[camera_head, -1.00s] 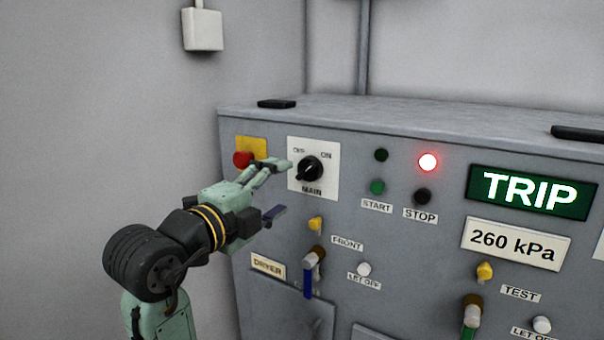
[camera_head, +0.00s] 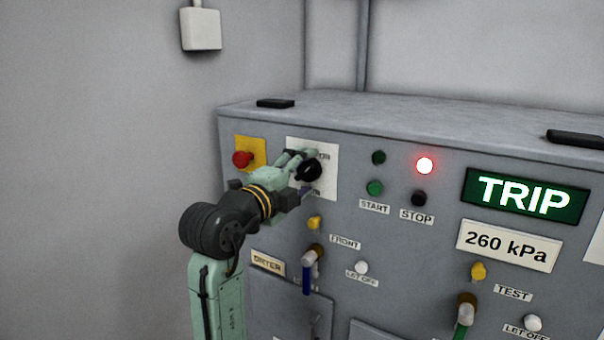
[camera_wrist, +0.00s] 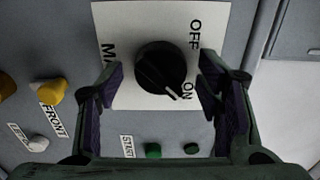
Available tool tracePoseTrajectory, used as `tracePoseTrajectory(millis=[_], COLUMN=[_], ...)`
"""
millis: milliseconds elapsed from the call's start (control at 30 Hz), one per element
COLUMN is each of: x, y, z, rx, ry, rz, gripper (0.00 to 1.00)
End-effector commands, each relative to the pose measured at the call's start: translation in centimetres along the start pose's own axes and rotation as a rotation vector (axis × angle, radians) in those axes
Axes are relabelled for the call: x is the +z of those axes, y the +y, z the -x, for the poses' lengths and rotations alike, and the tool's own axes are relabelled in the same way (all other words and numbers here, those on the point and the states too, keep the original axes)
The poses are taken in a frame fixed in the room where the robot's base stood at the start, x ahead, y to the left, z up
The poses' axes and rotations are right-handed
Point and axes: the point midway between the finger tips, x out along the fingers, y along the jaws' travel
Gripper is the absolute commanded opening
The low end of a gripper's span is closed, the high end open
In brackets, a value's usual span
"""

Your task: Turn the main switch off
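The main switch is a black round knob (camera_head: 309,170) on a white plate (camera_head: 327,158) at the upper left of the grey panel. My gripper (camera_head: 297,172) is at the plate. In the wrist view my gripper (camera_wrist: 161,88) is open, with one finger on each side of the knob and visible gaps between. In the head view it hides part of the plate and its labels.
A red button on a yellow plate (camera_head: 243,158) is close to the left of my gripper. The START (camera_head: 375,188) and STOP (camera_head: 419,198) buttons are to the right, below a lit red lamp (camera_head: 425,166). A yellow knob (camera_head: 314,222) and a blue-handled valve (camera_head: 308,270) are below.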

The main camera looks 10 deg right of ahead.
Motion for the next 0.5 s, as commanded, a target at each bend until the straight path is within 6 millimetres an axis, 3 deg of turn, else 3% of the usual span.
tracePoseTrajectory(millis=[500], x=[0.02], y=[0.01], z=[0.03], rx=[0.001], ry=[0.000], rz=[0.000], gripper=[0.23])
